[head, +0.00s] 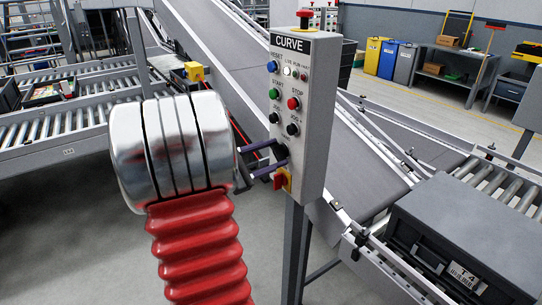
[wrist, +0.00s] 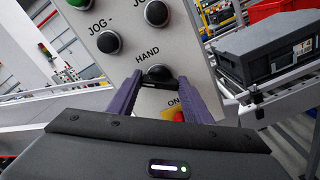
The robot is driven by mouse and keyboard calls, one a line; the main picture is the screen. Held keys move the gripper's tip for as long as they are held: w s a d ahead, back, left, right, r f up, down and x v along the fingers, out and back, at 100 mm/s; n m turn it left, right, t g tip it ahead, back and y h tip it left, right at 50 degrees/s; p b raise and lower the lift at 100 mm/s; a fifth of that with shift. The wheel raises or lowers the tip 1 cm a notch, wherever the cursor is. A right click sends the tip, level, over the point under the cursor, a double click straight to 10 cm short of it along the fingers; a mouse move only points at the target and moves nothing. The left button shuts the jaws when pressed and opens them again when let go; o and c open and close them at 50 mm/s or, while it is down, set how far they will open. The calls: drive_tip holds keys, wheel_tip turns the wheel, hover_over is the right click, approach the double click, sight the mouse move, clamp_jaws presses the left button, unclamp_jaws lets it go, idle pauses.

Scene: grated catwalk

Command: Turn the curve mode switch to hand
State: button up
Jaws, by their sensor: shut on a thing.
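The grey CURVE control panel (head: 305,110) stands on a post in the head view. The black mode switch (wrist: 158,72) sits on the panel's lower part in the wrist view, just under the printed word HAND. In the head view the switch is mostly hidden by my fingers. My gripper (head: 275,160) reaches the panel from the left. In the wrist view my gripper (wrist: 158,84) has its two purple fingers on either side of the switch, shut on it. I cannot clearly tell which way the switch's handle points.
A red and yellow rotary switch (head: 283,180) is close below my fingers. JOG buttons (wrist: 108,42) and a red stop button (head: 294,103) are above. A red emergency button (head: 305,15) tops the panel. Conveyors and a dark crate (head: 465,240) stand to the right.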

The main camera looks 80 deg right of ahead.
drive_tip(key=m, duration=0.5)
drive_tip(key=shift+m, duration=0.3)
drive_tip(key=m, duration=0.5)
drive_tip(key=shift+s+f, duration=0.1)
drive_tip(key=shift+f, duration=0.1)
drive_tip(key=shift+a, duration=0.1)
drive_tip(key=o, duration=1.1)
drive_tip(key=shift+c, duration=0.2)
drive_tip(key=v, duration=1.3)
drive_tip(key=shift+w+a, duration=0.25)
drive_tip(key=shift+w, duration=0.05)
drive_tip(key=shift+f, duration=0.1)
